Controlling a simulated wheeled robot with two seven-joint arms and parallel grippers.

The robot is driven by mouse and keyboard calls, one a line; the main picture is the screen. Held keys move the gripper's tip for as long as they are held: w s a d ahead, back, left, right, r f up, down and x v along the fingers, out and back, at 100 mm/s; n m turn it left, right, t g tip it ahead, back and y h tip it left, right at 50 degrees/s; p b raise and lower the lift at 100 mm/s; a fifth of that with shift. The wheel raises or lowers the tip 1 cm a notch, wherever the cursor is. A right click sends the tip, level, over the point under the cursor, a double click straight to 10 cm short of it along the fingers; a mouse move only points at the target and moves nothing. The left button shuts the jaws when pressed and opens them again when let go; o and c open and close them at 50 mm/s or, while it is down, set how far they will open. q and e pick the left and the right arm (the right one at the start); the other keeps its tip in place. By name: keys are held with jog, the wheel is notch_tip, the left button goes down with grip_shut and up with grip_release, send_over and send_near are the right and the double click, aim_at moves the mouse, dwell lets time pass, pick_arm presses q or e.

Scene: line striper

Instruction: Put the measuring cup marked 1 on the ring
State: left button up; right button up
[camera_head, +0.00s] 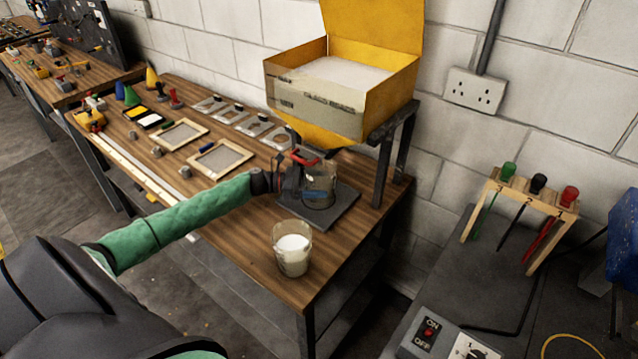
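A clear glass cup (322,180) is at the dark square plate (343,211) under the yellow hopper. Its marking is too small to read, and I cannot tell whether its base touches the plate. A dark round outline shows around its base; I cannot make out the ring clearly. My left gripper (308,190) is at the cup's left side, with a dark finger in front of the glass; whether it grips is unclear. A second glass (292,250), with white contents, stands upright at the bench's front corner. My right gripper is out of view.
The yellow hopper (318,100), full of white material, stands on a dark stand (395,135) close above the plate. Wooden frames (220,160), metal plates and small coloured items fill the bench's left part. A rack (520,190) with coloured-topped tools and an ON/OFF switch (431,330) are right.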

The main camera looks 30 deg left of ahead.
aim_at(306, 183)
pick_arm(q)
jog(key=o, duration=0.3)
jog(key=shift+a, duration=0.2)
jog(key=shift+d+r, duration=0.1)
jog(key=shift+d, duration=0.05)
jog(key=shift+s+a+b, duration=0.3)
jog(key=shift+s+a, duration=0.05)
jog(key=shift+a, duration=0.15)
jog(key=b+v, duration=0.1)
jog(key=v, duration=0.1)
jog(key=shift+s+a, duration=0.1)
jog(key=shift+a, duration=0.15)
jog(key=b+v, duration=0.2)
jog(key=v, duration=0.5)
jog(key=shift+a+b, duration=0.1)
jog(key=shift+b, duration=0.25)
jog(key=shift+s+a+r, duration=0.1)
jog(key=shift+s+a, duration=0.2)
jog(key=shift+a, duration=0.2)
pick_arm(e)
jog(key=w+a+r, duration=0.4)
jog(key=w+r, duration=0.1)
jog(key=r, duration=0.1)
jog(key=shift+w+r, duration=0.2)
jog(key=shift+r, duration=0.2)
